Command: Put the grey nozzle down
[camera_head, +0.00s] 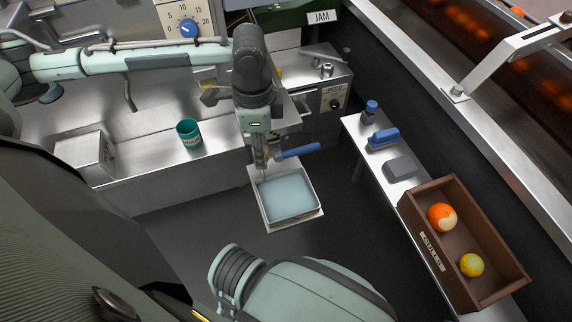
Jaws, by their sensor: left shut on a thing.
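My left gripper (261,165) points down in the middle of the view, above the rear edge of a white tray (309,214) with a pale blue surface inside. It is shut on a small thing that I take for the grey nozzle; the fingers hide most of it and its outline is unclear. A blue handle (297,151) sticks out to the right, close by the fingers. I cannot tell whether it is joined to the held thing or lies behind it. My right gripper is out of view.
A steel counter with a green cup (189,134) and a metal box (86,152) lies left. On the right ledge are a small blue-topped bottle (370,109), a blue brush (383,138), a grey block (400,168) and a brown crate (413,216) holding two fruits. Dark floor lies between.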

